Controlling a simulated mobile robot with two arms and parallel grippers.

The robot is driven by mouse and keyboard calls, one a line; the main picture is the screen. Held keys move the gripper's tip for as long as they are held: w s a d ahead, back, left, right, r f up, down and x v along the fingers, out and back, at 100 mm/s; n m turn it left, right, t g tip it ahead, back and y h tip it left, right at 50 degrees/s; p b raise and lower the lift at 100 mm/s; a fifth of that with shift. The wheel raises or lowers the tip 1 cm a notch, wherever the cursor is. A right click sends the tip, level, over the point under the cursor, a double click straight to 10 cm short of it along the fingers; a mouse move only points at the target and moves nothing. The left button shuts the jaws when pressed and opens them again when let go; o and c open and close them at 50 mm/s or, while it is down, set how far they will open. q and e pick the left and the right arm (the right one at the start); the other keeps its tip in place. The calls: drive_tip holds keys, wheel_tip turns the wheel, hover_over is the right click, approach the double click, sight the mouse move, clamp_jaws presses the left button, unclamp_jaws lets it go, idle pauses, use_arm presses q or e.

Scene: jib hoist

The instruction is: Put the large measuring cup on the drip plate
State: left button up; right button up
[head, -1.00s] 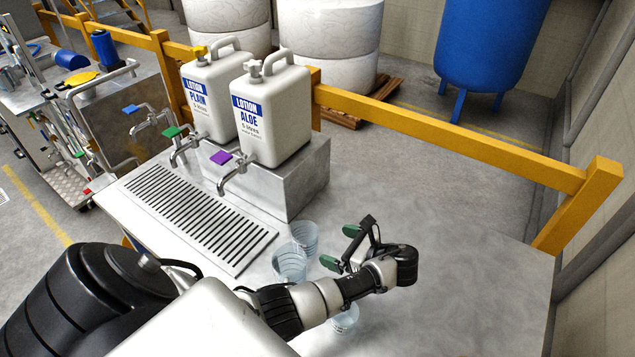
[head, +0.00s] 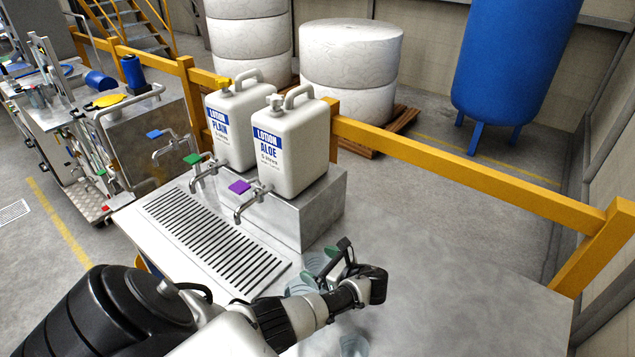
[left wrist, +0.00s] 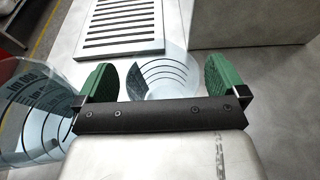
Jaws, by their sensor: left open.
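Clear measuring cups stand on the metal table. One cup (head: 300,288) is beside the drip plate; it shows large, with printed marks, at the left of the left wrist view (left wrist: 28,112). Another cup (head: 316,261) stands nearer the lotion block; in the wrist view it appears between and beyond the fingers (left wrist: 166,76). A third cup (head: 353,345) is at the front. I cannot tell surely which is the large one. The slotted drip plate (head: 284,266) is bare. My left gripper (head: 322,266), green-padded, is open over the cups and partly hides them. My right gripper is not seen.
Two lotion canisters, plain (head: 233,125) and aloe (head: 290,150), stand on a metal block (head: 318,215) with taps above the plate. A yellow rail (head: 460,170) runs behind the table. The table's right side (head: 450,290) is clear.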

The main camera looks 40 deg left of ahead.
use_arm(q)
drive_tip(key=shift+w, duration=0.1)
drive_tip(key=c, duration=1)
drive_tip(key=shift+o, duration=0.2)
